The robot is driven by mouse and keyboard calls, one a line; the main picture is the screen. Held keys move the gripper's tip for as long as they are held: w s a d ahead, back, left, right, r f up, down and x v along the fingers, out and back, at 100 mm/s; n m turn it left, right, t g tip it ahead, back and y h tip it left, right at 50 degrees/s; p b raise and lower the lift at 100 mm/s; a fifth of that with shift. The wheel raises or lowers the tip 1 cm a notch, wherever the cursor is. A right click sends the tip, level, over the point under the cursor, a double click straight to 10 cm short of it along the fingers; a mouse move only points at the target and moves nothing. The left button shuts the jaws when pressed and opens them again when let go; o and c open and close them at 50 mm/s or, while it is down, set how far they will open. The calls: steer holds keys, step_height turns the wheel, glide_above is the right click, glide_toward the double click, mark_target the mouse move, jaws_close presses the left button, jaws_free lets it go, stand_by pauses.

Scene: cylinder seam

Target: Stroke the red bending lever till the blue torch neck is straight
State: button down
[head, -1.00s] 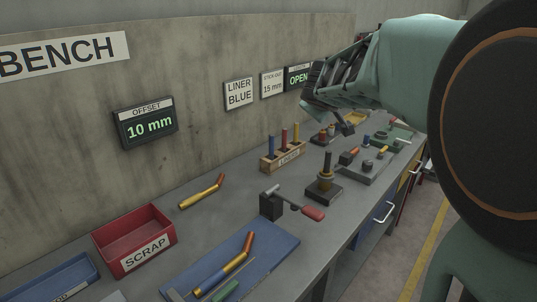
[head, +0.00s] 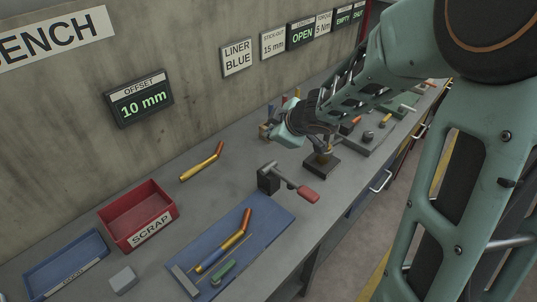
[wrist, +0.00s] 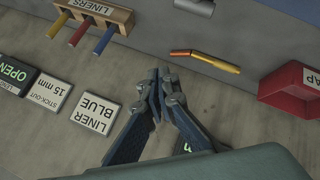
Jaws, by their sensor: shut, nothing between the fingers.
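The bending lever has a red grip (head: 308,194) on a grey arm and stands on a dark block at the edge of the blue mat. A torch neck with a blue end (head: 210,261) lies on that mat; its orange tip (head: 246,220) is bent at an angle. My gripper (wrist: 155,78) is shut and empty in the wrist view, pointing toward the bench near the wall. In the head view my arm's end is beyond the lever, near the liner rack, apart from lever and neck; the fingertips are hard to make out there.
A yellow and red bent neck (head: 203,165) lies on the bare bench. The red scrap bin (head: 172,210) and blue tray (head: 102,243) stand at left. The liner rack (wrist: 121,18) holds blue, red and yellow liners. The offset display (head: 140,97) reads 10 mm.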

mark_target(270, 167)
steer(key=shift+s+a, duration=0.1)
steer(key=shift+s, duration=0.1)
step_height(270, 167, down, 9)
steer(key=b, duration=0.7)
steer(key=shift+f, duration=0.1)
stand_by(1.5)
steer(key=shift+f+b, duration=0.3)
steer(key=shift+b, duration=0.15)
steer(key=shift+f, duration=0.2)
